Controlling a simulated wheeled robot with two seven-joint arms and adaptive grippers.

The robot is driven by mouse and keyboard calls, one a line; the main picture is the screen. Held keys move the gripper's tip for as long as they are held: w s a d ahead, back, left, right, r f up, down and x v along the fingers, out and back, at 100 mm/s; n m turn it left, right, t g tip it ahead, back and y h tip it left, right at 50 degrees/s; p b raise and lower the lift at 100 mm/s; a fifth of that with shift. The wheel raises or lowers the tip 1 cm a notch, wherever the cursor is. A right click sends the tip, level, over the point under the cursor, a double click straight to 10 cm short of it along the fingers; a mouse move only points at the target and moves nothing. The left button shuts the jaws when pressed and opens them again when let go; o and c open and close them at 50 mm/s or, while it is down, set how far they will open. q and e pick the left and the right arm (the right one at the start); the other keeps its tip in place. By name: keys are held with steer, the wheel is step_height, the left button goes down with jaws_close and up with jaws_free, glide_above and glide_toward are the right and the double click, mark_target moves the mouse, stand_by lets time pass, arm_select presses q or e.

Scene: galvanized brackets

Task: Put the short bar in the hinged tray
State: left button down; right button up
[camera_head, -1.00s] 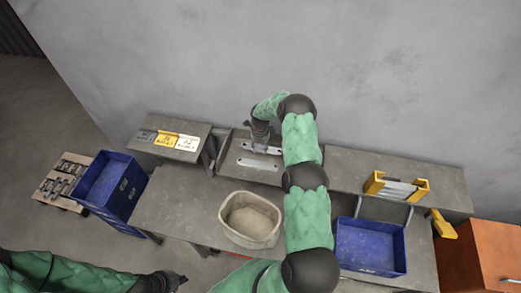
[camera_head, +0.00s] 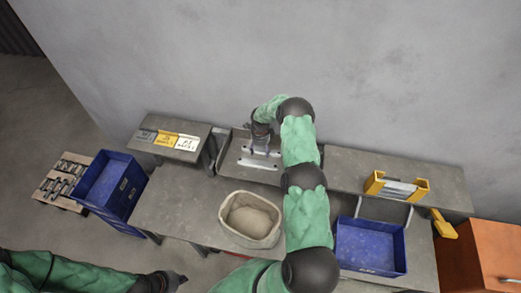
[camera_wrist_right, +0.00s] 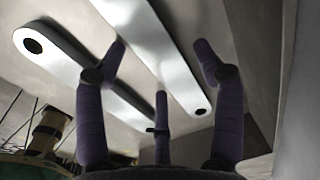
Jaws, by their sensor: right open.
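Two pale metal bars with holes lie in a shallow grey tray (camera_head: 232,160) at the back middle of the head view. The nearer bar (camera_head: 258,164) shows fairly clearly; the farther one is partly hidden by my right gripper (camera_head: 264,148). In the right wrist view, one bar (camera_wrist_right: 163,52) runs between the spread fingers of the gripper (camera_wrist_right: 160,62), and the other bar (camera_wrist_right: 62,60) passes by the left finger. I cannot tell which is shorter, nor whether this tray is hinged. The right gripper is open and empty. My left gripper (camera_head: 176,281) is low at the front.
A beige bin (camera_head: 250,219) stands on the bench, left of my right arm. Blue crates stand at the left (camera_head: 110,186) and right (camera_head: 370,247). A yellow-ended holder (camera_head: 397,186) sits on the back right shelf. Labelled plates (camera_head: 167,139) lie back left.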

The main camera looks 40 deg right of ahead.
mark_target(261, 151)
steer(key=shift+r, duration=0.1)
step_height(261, 151, up, 12)
steer(key=a+f+n, duration=0.2)
steer(key=a, duration=0.2)
steer(key=s+a+f+n+y, duration=0.1)
steer(key=a+f+n, duration=0.1)
steer(key=a, duration=0.2)
steer(key=s+a+f+n, duration=0.1)
steer(key=a+f+n, duration=0.1)
steer(key=a, duration=0.3)
steer(key=shift+s+f+n+y, duration=0.2)
steer(key=shift+s+n+y, duration=0.1)
steer(key=shift+y, duration=0.1)
steer(key=s+a+f+n+y, duration=0.1)
steer(key=s+a+f+n, duration=0.15)
steer(key=a, duration=0.35)
steer(key=s+a+f+n, duration=0.1)
steer(key=s+a+n, duration=0.3)
steer(key=a, duration=0.2)
steer(key=s+a+n, duration=0.6)
steer(key=s, duration=0.3)
steer(key=s+a+n+y, duration=0.1)
steer(key=s+a+n, duration=0.5)
steer(key=s, duration=0.3)
steer(key=shift+s+a+r+n, duration=0.15)
steer(key=shift+s+a+n, duration=0.15)
steer(key=shift+a+n, duration=0.1)
